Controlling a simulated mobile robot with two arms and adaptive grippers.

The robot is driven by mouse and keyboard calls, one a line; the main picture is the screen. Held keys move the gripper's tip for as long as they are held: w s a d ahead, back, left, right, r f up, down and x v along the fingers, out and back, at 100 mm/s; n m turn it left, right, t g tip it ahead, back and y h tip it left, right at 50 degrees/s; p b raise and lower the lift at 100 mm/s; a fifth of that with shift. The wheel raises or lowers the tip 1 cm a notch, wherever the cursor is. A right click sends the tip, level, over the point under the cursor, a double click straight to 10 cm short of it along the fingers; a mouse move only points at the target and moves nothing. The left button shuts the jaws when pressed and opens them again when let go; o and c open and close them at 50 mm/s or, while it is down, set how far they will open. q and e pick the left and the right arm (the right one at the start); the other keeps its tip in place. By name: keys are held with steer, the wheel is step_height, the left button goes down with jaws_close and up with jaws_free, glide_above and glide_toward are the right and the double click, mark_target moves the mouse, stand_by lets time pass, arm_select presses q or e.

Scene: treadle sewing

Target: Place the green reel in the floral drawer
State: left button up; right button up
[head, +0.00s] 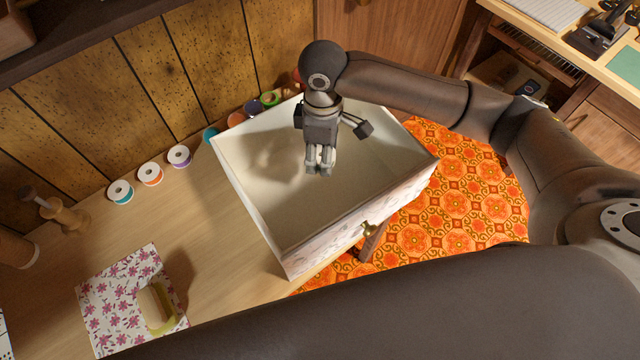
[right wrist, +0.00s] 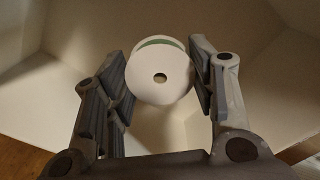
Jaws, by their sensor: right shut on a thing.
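My right gripper (head: 320,168) is shut on a reel, pointing down inside the open drawer. In the right wrist view, the reel (right wrist: 160,72) has white round flanges with a strip of green thread showing at its upper edge, and sits between the fingers. In the head view the fingers mostly hide it. The floral drawer (head: 262,217) is an open, cream-coloured box with a flower-patterned front and a brass knob (head: 368,229). Its inside looks empty apart from the gripper and reel. Whether the reel touches the drawer floor cannot be told. My left gripper is out of view.
White-flanged reels with teal (head: 120,191), orange (head: 150,173) and purple (head: 179,156) thread stand left of the drawer. More reels, including a bright green one (head: 270,99), stand behind it. An orange patterned rug (head: 470,190) covers the floor.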

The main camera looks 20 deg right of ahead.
steer(key=shift+w+a+f+n, duration=0.1)
steer(key=shift+w+f+n, duration=0.1)
steer(key=shift+f+n, duration=0.5)
glide_above(320, 184)
step_height(320, 184, down, 6)
steer(key=shift+f, duration=0.1)
step_height(320, 184, down, 4)
steer(key=shift+r, duration=0.2)
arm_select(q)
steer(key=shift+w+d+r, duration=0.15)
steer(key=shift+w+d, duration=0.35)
arm_select(e)
steer(key=shift+f, duration=0.15)
steer(key=o, duration=0.8)
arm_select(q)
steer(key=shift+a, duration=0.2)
